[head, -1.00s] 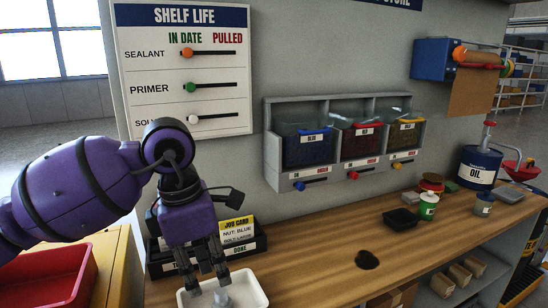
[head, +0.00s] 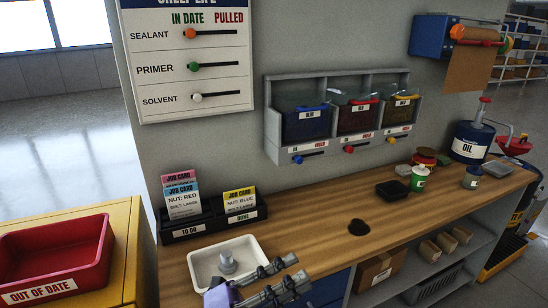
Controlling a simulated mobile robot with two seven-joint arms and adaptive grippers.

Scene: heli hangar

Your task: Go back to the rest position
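My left gripper (head: 277,280) is at the bottom of the head view, low in front of the bench's front edge. Its two fingers are spread apart with nothing between them. Only the fingers and a bit of purple housing show. A white tray (head: 198,271) stands on the wooden bench (head: 310,243) just behind and left of the fingers, with a small grey part (head: 228,263) in it. My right gripper is not in the picture.
A card holder (head: 185,232) with job cards stands behind the tray. A red OUT OF DATE bin (head: 60,262) sits on a yellow cabinet at left. Three wall bins (head: 345,125) hang above. A black dish (head: 392,191), cans and an oil drum (head: 468,142) stand at right.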

